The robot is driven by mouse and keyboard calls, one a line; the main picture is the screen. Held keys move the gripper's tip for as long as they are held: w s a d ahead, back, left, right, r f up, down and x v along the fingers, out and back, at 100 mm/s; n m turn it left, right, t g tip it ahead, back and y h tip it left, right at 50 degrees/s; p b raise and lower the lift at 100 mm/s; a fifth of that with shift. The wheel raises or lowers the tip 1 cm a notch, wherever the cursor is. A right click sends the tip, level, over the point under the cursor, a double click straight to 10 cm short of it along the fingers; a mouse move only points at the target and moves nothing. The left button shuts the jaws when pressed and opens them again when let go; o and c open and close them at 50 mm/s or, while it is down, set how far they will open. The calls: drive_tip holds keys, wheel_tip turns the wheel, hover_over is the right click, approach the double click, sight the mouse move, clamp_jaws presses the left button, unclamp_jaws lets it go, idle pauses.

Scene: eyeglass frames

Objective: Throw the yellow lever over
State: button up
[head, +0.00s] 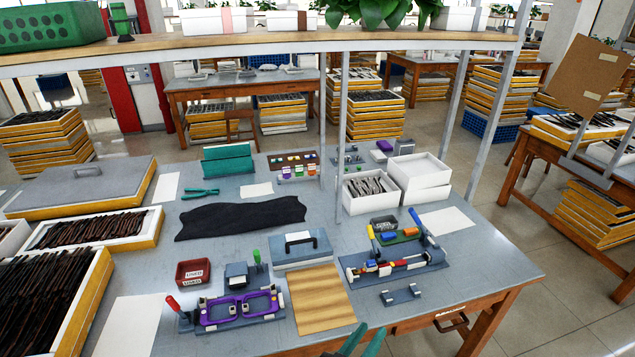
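The yellow lever (371,232) appears to be the small upright yellow handle at the back left of the right-hand fixture (405,263). That fixture stands on the right part of the bench and also carries blue, red and orange parts. My gripper (374,328) shows only as two teal fingertips at the bottom edge. They are apart with nothing seen between them. My gripper is well in front of the fixture and not touching the lever. The rest of my gripper is out of frame.
A left fixture (238,307) holds purple frames, with a red-handled lever (173,303) and a green-handled one (257,256) nearby. A wooden board (319,300) lies between the fixtures. A small grey block (400,295) is in front of the right fixture. Shelf posts (341,140) rise behind.

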drive_tip(key=s+a+f+n+y, duration=0.1)
drive_tip(key=s+a+f+y, duration=0.4)
drive_tip(key=s, duration=0.4)
drive_tip(key=s+a+f+n+y, duration=0.2)
drive_tip(key=s+a+f+y, duration=0.15)
drive_tip(key=s+a, duration=0.45)
drive_tip(key=s+r+y, duration=0.1)
drive_tip(key=s+r, duration=0.3)
drive_tip(key=s, duration=0.4)
drive_tip(key=s+r+t+y, duration=0.1)
drive_tip(key=s+r, duration=0.3)
drive_tip(key=s, duration=0.5)
drive_tip(key=shift+a+m+t, duration=0.15)
drive_tip(key=shift+m+t, duration=0.15)
drive_tip(key=shift+s+r, duration=0.3)
drive_tip(key=c, duration=0.3)
drive_tip(key=shift+s+r, duration=0.1)
drive_tip(key=c, duration=0.6)
